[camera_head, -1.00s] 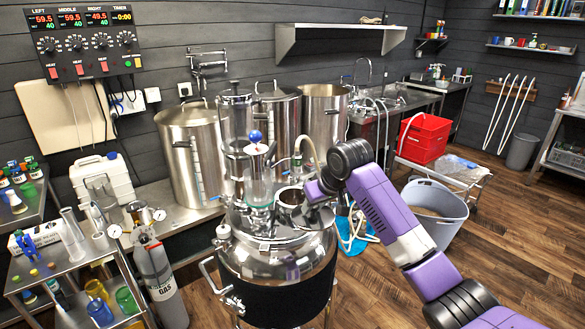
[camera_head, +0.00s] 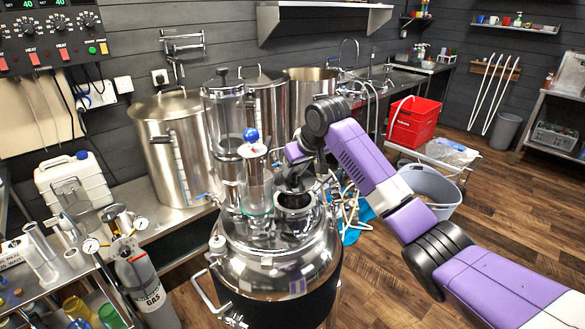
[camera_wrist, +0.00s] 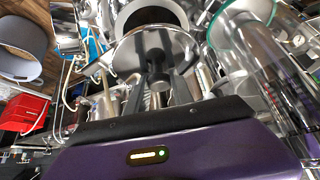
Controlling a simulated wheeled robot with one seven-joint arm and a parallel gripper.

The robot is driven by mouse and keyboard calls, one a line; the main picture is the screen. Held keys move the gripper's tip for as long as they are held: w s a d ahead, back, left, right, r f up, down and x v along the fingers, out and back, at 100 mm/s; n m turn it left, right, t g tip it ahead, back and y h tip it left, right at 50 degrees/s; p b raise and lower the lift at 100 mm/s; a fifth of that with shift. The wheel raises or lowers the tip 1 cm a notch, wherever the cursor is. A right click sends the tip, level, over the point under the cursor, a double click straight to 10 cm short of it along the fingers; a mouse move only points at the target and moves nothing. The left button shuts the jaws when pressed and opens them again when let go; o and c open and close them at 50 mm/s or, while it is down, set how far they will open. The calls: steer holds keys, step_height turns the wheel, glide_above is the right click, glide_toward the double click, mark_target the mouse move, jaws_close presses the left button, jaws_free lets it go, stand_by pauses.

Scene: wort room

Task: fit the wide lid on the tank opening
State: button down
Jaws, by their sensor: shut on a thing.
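The steel tank (camera_head: 262,262) stands in the middle of the head view, with its round collared opening (camera_head: 296,201) on top, uncovered. My gripper (camera_head: 297,180) is just behind and above the opening. In the wrist view my gripper (camera_wrist: 156,72) has its dark fingers shut on the lid (camera_wrist: 126,57), a shiny round steel disc. The fingers cover the lid's middle.
Glass cylinders, one with a blue ball (camera_head: 251,135), stand on the tank close left of the opening. Steel kettles (camera_head: 170,140) line the wall behind. A gas cylinder (camera_head: 146,284) stands at left. A red crate (camera_head: 413,122) and grey tub (camera_head: 432,188) are at right, beside open floor.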

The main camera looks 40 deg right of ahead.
mark_target(296, 181)
steer(key=shift+f+b, duration=2.05)
steer(key=shift+f, duration=0.5)
steer(key=shift+p, duration=0.75)
steer(key=shift+f, duration=0.5)
steer(key=c, duration=1.4)
jaws_free()
steer(key=shift+f, duration=0.1)
